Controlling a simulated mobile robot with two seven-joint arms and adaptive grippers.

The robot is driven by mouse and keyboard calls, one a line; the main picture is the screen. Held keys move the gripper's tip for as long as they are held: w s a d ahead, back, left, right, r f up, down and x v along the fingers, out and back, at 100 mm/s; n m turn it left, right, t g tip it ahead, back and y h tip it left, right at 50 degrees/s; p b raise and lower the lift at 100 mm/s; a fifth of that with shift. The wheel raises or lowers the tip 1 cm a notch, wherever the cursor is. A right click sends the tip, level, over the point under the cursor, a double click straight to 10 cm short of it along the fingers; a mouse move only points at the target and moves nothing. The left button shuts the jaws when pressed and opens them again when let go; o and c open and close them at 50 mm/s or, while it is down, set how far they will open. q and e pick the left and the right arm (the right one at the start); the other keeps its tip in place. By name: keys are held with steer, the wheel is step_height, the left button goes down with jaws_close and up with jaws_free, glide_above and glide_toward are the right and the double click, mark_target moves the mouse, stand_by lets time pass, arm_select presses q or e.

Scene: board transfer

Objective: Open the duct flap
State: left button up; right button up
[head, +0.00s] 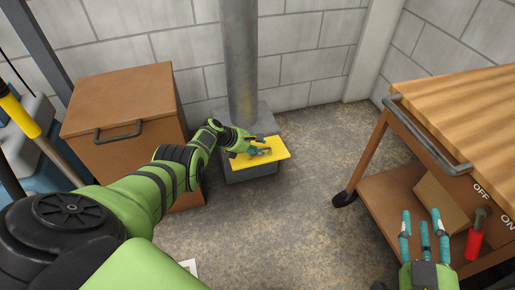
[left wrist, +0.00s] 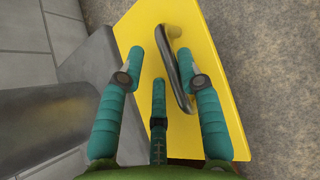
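The duct flap is a yellow plate (head: 276,147) on top of a grey box at the foot of the duct (head: 240,65). In the left wrist view the flap (left wrist: 226,75) fills the middle and carries a dark bar handle (left wrist: 184,84). My left gripper (head: 257,151) is over the flap at the handle. In the wrist view its teal fingers (left wrist: 162,58) are spread, with the handle between them, nearer the right finger; contact cannot be told. My right gripper (head: 425,222) is open and empty at the lower right, with its fingers spread.
A brown cabinet (head: 122,105) stands to the left of the box. The floor between (head: 305,210) is clear. Block walls close off the back.

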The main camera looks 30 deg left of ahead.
arm_select(q)
steer(key=shift+s+d+f, duration=0.1)
steer(key=shift+s, duration=0.05)
stand_by(0.5)
steer(key=shift+s+a+r, duration=0.45)
steer(key=shift+s+r, duration=0.3)
steer(key=v, duration=0.9)
steer(key=shift+r, duration=0.35)
steer(key=shift+s+a, duration=0.15)
